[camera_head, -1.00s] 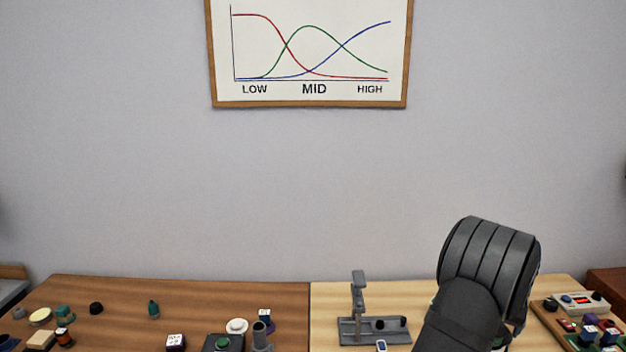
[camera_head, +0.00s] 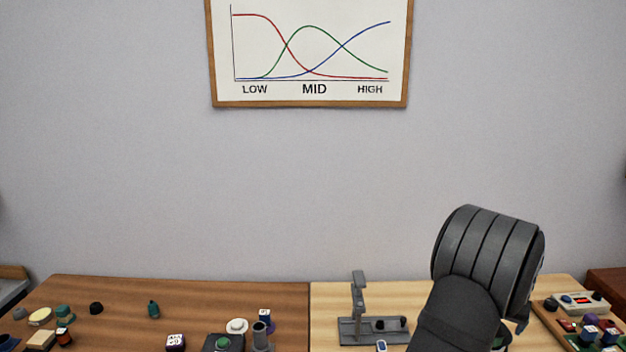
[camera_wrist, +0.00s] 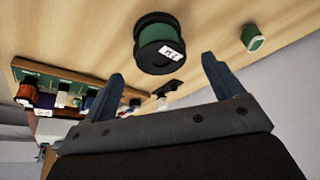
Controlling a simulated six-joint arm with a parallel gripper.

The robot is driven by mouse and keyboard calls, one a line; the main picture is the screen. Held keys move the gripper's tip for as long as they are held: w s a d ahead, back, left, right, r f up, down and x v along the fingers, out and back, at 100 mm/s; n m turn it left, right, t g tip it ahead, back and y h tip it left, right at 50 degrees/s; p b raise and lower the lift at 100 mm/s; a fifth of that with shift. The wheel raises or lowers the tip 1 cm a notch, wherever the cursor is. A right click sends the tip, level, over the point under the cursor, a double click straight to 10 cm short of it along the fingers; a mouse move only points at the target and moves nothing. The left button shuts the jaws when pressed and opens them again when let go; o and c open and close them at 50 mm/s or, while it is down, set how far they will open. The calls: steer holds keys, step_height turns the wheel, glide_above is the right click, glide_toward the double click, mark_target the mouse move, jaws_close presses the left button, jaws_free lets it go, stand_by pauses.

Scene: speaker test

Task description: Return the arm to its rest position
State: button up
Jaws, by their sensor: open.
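My gripper (camera_wrist: 163,84) shows in the wrist view with its two blue-grey fingers spread wide apart. Nothing sits between the fingers. Beyond them, a dark spool-like object with a green middle and a white label (camera_wrist: 158,45) stands on the light wood table, apart from the fingers. In the head view my dark grey arm rises at the lower right, in front of the light wood table (camera_head: 325,300). The gripper itself is not clearly seen there.
A board with several coloured parts (camera_wrist: 70,88) lies left in the wrist view; a small green piece (camera_wrist: 252,38) lies right. In the head view a grey stand (camera_head: 358,300) is left of my arm. Several small items lie on the brown table (camera_head: 200,290).

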steer(key=v, duration=0.5)
steer(key=x, duration=1.1)
steer(key=shift+f, duration=0.25)
steer(key=shift+w+d+r, duration=0.15)
step_height(320, 180, up, 3)
steer(key=shift+r, duration=0.25)
steer(key=s+d+r, duration=0.3)
steer(key=s+r, duration=0.4)
steer(key=s, duration=0.4)
steer(key=w+a+f+n+y, duration=0.15)
steer(key=w+a+n, duration=0.35)
steer(key=w+a, duration=1.45)
steer(key=w+a+n, duration=0.1)
steer(key=w+a, duration=0.4)
steer(key=a, duration=0.3)
steer(key=w+a+n+y, duration=0.1)
steer(key=w+a+n, duration=0.1)
steer(key=w+a, duration=0.3)
steer(key=w+a+f+n+y, duration=0.1)
steer(key=w+a, duration=0.4)
steer(key=a, duration=0.7)
steer(key=shift+a+n+t, duration=0.3)
steer(key=shift+a+n, duration=0.05)
steer(key=shift+n, duration=0.05)
